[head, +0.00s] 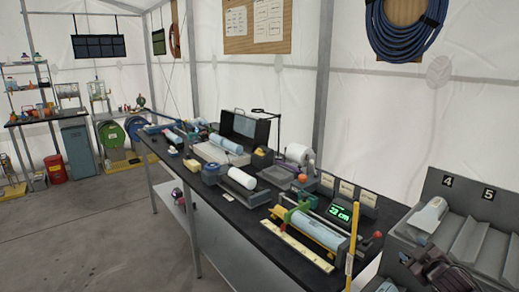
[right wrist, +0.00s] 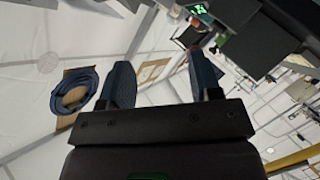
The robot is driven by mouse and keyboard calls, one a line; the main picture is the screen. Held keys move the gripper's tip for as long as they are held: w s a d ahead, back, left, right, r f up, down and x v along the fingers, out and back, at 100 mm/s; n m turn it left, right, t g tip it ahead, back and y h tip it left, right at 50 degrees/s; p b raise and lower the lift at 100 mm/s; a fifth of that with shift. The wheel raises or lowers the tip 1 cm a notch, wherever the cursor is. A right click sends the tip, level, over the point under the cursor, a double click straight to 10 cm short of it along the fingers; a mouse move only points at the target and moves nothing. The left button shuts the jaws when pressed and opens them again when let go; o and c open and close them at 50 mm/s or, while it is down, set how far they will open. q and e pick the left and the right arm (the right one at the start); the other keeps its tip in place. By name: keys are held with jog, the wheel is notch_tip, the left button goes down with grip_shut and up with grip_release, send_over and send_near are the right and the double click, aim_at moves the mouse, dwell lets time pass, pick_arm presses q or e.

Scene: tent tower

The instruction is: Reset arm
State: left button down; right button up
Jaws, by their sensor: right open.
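My right gripper (right wrist: 162,82) is open in the right wrist view, with its two dark blue fingers wide apart and nothing between them. It seems to be the dark shape (head: 428,264) low at the right in the head view, in front of the grey numbered rack (head: 462,192). Beyond the fingers, the wrist view shows the tent wall and a coiled blue hose (right wrist: 75,90), strongly tilted. My left gripper is in neither view.
A long black bench (head: 232,213) carries rolls and devices, among them a green-lit display (head: 340,212). A yellow pole (head: 351,245) stands upright at its near end. A pale object (head: 428,215) rests in the rack near number 4. The floor (head: 95,245) at left is clear.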

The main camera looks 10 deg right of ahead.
jog(key=s+a+f, duration=0.4)
jog(key=s+a+f+m+g+y, duration=0.1)
jog(key=s+a+f, duration=0.3)
jog(key=s+a+f+y, duration=0.1)
jog(key=s+a+f, duration=0.3)
jog(key=shift+f+m+g, duration=0.2)
jog(key=shift+m+g, duration=0.2)
jog(key=s+a+f+m+g, duration=0.1)
jog(key=s+a+f+m, duration=0.2)
jog(key=s+a, duration=0.9)
jog(key=shift+s+a+f+m+y, duration=0.3)
jog(key=shift+s+a+f+y, duration=0.15)
jog(key=shift+s, duration=0.65)
